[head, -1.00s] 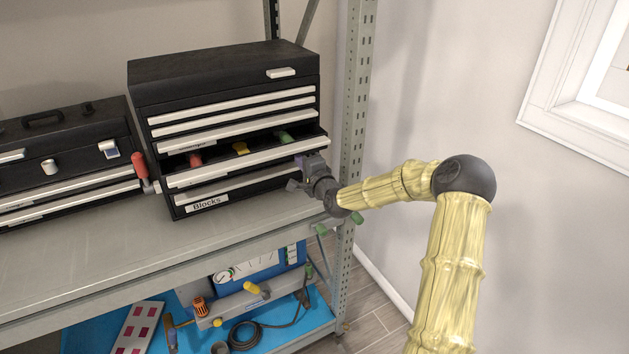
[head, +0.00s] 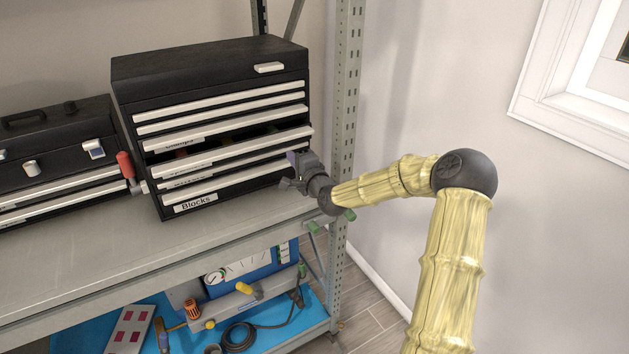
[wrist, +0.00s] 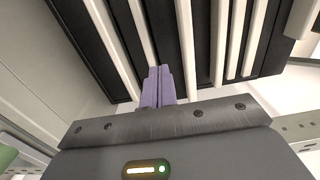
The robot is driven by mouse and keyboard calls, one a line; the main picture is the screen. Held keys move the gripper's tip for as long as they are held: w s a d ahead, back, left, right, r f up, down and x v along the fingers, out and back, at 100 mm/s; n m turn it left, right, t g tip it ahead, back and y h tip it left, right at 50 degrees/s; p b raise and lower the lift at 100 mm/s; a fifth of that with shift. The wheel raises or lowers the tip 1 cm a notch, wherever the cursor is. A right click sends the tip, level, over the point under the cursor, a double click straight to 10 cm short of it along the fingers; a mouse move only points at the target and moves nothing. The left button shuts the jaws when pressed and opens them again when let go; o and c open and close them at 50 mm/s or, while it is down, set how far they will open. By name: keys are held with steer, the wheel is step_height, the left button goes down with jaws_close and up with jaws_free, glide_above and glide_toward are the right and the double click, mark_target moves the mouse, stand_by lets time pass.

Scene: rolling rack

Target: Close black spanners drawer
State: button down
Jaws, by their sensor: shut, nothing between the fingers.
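The black tool chest (head: 210,65) stands on the grey shelf, with a stack of white-edged drawers. One middle drawer (head: 230,153) sticks out slightly, with a dark gap above its front and faint coloured contents inside. Its label is too small to read. In the wrist view its white strip (wrist: 187,50) runs just right of my fingers. My gripper (head: 288,172) is at the right end of the drawer fronts, shut and empty. In the wrist view its purple fingers (wrist: 158,72) are together against or close before the black front; contact is unclear.
A second black toolbox (head: 55,150) and a red-handled tool (head: 126,167) stand left of the chest. The rack's upright post (head: 345,110) is close behind and right of my gripper. A lower shelf holds tools. Shelf space before the chest is clear.

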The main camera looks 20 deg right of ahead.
steer(key=b+v, duration=0.2)
steer(key=v, duration=0.7)
steer(key=shift+s, duration=0.35)
steer(key=c, duration=2.2)
jaws_free()
steer(key=c, duration=1.8)
jaws_free()
steer(key=shift+f, duration=0.1)
steer(key=o, duration=0.4)
steer(key=s+a+f+n+g, duration=0.1)
steer(key=a+f, duration=0.1)
steer(key=s+a+f+n+g, duration=0.1)
steer(key=a+f+n+g, duration=0.1)
steer(key=f, duration=0.1)
steer(key=s+a+f+n+g, duration=0.1)
steer(key=a+f+n, duration=0.1)
steer(key=shift+s+f+g, duration=0.15)
steer(key=shift+s+g, duration=0.15)
steer(key=shift+g, duration=0.1)
steer(key=shift+c, duration=0.2)
steer(key=s+f+n+g+h, duration=0.1)
steer(key=s+n+g, duration=0.4)
steer(key=s, duration=0.7)
steer(key=s+f+n+g+h, duration=0.1)
steer(key=s+n+g, duration=0.4)
steer(key=s, duration=0.8)
steer(key=shift+s+f+n+h, duration=0.3)
steer(key=shift+f+h, duration=0.05)
steer(key=shift+h, duration=0.55)
